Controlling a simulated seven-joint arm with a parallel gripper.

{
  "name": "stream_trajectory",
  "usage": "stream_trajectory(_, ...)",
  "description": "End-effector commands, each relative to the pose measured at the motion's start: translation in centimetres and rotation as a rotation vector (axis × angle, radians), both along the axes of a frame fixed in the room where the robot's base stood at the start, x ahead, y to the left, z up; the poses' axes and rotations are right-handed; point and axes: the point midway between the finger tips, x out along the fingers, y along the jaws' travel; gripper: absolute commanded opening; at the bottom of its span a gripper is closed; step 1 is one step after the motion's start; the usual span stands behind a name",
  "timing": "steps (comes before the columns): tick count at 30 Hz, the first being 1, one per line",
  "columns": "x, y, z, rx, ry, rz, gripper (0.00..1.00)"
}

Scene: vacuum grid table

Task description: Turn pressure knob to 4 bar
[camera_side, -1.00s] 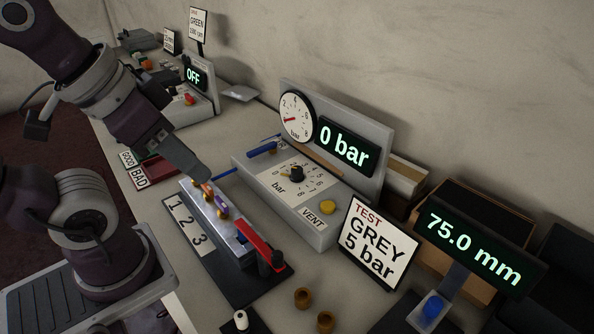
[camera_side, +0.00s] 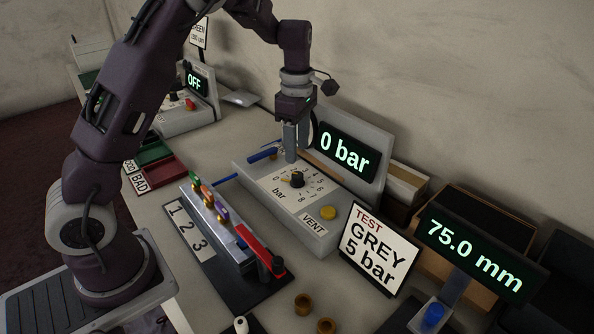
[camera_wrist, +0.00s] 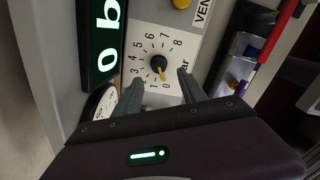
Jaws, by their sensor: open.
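The pressure knob (camera_side: 296,180) is a small black knob on a white dial plate marked 0 to 8. In the wrist view the knob (camera_wrist: 157,62) has a yellow pointer aimed down toward the 0 end of the scale. The display (camera_side: 345,152) behind it reads 0 bar. My gripper (camera_side: 291,158) points down just above and behind the knob in the side view. In the wrist view my gripper's (camera_wrist: 160,78) two fingers are apart and empty, with the knob slightly beyond their tips. The round gauge is mostly hidden behind my gripper in the side view.
A yellow VENT button (camera_side: 328,213) and a blue lever (camera_side: 263,154) sit on the same panel. A fixture with a red handle (camera_side: 259,249) stands in front. A sign (camera_side: 374,248) reads TEST GREY 5 bar. A 75.0 mm display (camera_side: 473,255) stands at right.

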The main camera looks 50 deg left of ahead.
Motion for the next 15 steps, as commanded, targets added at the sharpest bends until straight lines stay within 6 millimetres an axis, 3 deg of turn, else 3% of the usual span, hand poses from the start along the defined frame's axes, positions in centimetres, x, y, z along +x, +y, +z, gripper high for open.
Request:
stream_trajectory(9, 0.0, 0.2, -5.6, 0.006, 0.014, 0.035, 0.49)
stream_trajectory(15, 0.1, 0.2, -7.6, 0.007, 0.012, 0.032, 0.49)
